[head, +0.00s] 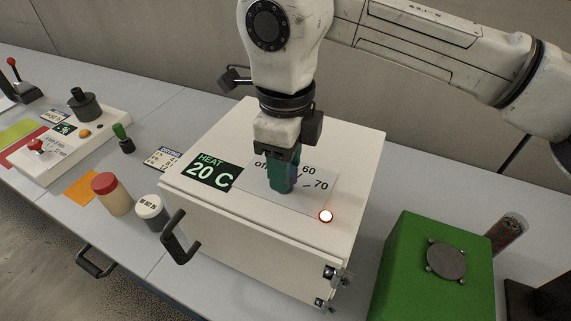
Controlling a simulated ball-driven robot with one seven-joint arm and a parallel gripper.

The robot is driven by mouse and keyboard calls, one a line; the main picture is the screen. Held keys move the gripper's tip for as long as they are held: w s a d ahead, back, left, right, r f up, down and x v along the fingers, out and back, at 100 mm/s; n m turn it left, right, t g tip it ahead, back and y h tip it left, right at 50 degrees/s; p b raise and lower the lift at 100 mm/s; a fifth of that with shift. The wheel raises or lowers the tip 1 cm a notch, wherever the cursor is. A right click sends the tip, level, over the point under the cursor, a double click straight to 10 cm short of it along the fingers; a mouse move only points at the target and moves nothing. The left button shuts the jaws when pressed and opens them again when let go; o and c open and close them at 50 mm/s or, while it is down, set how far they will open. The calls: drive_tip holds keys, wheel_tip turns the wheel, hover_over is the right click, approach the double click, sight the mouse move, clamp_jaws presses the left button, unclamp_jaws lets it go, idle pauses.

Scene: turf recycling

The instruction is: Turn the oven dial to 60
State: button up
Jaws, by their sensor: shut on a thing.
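The white oven (345,165) stands on the bench in the middle of the head view. Its top carries a green display (211,171) reading "HEAT 20 C". A dial plate (318,194) beside it shows "off", "60" and "70". My gripper (284,172) points down over the plate and is shut on the dial, whose body is mostly hidden by the jaws. I cannot tell where the dial points.
A green box (408,255) stands close at the right, with a clear jar (508,233) behind it. A red-capped jar (112,194) and a white-lidded jar (151,210) stand left of the oven. A control panel (75,140) sits farther left. The oven's handle (178,240) sticks out in front.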

drive_tip(key=m+b, duration=0.1)
drive_tip(key=m, duration=0.4)
drive_tip(key=shift+m, duration=0.3)
drive_tip(key=shift+m+b, duration=0.75)
drive_tip(key=shift+m, duration=1.45)
drive_tip(key=o, duration=1.1)
drive_tip(key=shift+c, duration=0.2)
drive_tip(key=shift+r, duration=0.1)
wheel_tip(320, 180, up, 11)
drive_tip(key=shift+f, duration=0.2)
